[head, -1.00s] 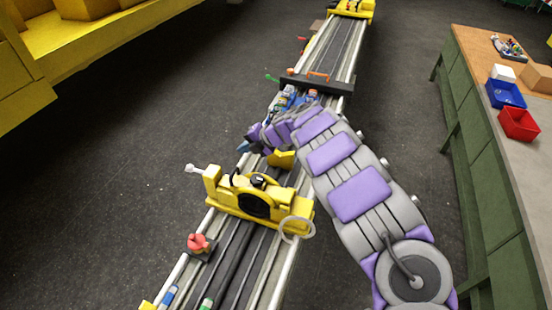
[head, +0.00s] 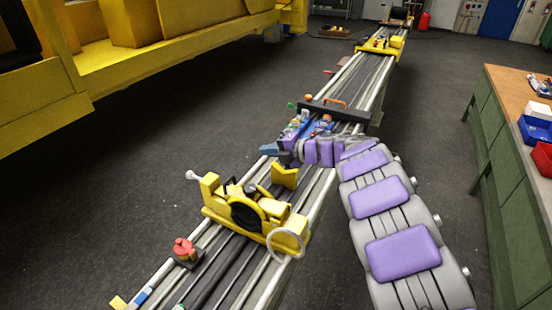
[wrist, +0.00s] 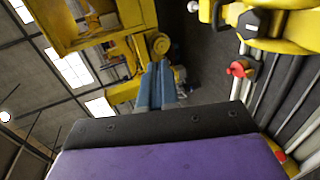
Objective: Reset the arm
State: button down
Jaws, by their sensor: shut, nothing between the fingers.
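My arm, grey with purple pads, reaches in from the lower right in the head view and bends left over the boom (head: 330,205). My gripper (head: 270,150) has blue fingers and points left above the boom, just beyond a yellow clamp carriage (head: 255,212). It is shut and empty. In the wrist view the two blue fingers (wrist: 157,88) lie close together with nothing visible between them. The carriage also shows at the upper right of the wrist view (wrist: 275,28).
A red knob (head: 184,250) sits on the boom nearer than the carriage. A dark crossbar with an orange handle (head: 334,110) spans the rails beyond my gripper. A green workbench with a blue bin (head: 536,130) stands right. Yellow machinery (head: 150,50) is left; dark floor lies between.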

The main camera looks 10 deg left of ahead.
jog(key=w+d+r+m+t+h+b, duration=0.1)
jog(key=w+d+r+m+t+h, duration=0.3)
jog(key=d, duration=0.3)
jog(key=w+d+r+m+t+h+b, duration=0.2)
jog(key=w+d+r+m+t+h, duration=0.1)
jog(key=d+r+m+t, duration=0.25)
jog(key=s+d+r+m+g+h+b, duration=0.1)
jog(key=s+d+m+h, duration=0.45)
jog(key=d, duration=0.55)
jog(key=s+d+m+h+b, duration=0.1)
jog(key=s+d+m+h, duration=0.45)
jog(key=d, duration=0.65)
jog(key=s+d+f+m+g+h+b, duration=0.1)
jog(key=s+f+m+g, duration=0.3)
jog(key=s, duration=0.6)
jog(key=s+f+m+g+b, duration=0.1)
jog(key=s+f+m+g, duration=0.2)
jog(key=s+f+m, duration=0.45)
jog(key=s+a+f+g+y+b, duration=0.1)
jog(key=s+a+f+g, duration=0.1)
jog(key=s, duration=0.8)
jog(key=s+a+f+g+y+b, duration=0.1)
jog(key=s+a+f, duration=0.4)
jog(key=s, duration=0.5)
jog(key=s+a+f+g+y+b, duration=0.1)
jog(key=s+a+f+g+y, duration=0.2)
jog(key=s, duration=0.7)
jog(key=shift+s+a+f+g, duration=0.35)
jog(key=shift+a+g, duration=0.8)
jog(key=shift+a, duration=0.05)
